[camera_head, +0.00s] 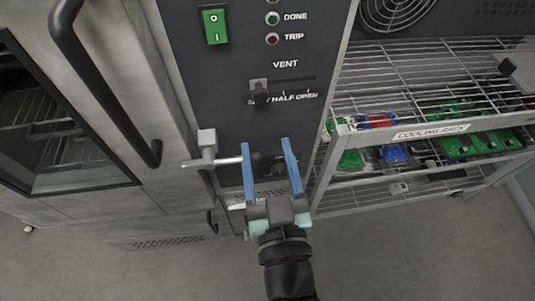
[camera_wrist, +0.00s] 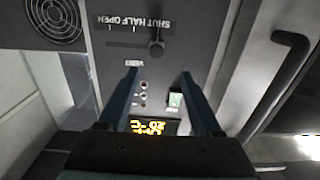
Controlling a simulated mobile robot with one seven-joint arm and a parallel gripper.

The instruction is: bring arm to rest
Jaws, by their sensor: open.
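My gripper (camera_head: 266,146) is open, with its two blue fingers spread and nothing between them. In the head view it points up the picture in front of the lower part of a dark control panel (camera_head: 225,75), below the vent slider knob (camera_head: 258,92). In the wrist view my gripper (camera_wrist: 158,73) faces the same panel, and the knob (camera_wrist: 157,47) shows beyond the fingertips, apart from them. The left finger overlaps a metal latch (camera_head: 208,152) in the head view; I cannot tell whether they touch.
An oven door with a thick black handle (camera_head: 105,85) stands at the left. A wire cooling rack (camera_head: 430,131) holding green, blue and red parts stands at the right. A green rocker switch (camera_head: 214,26) is on the panel. Grey floor (camera_head: 400,260) is bare in front.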

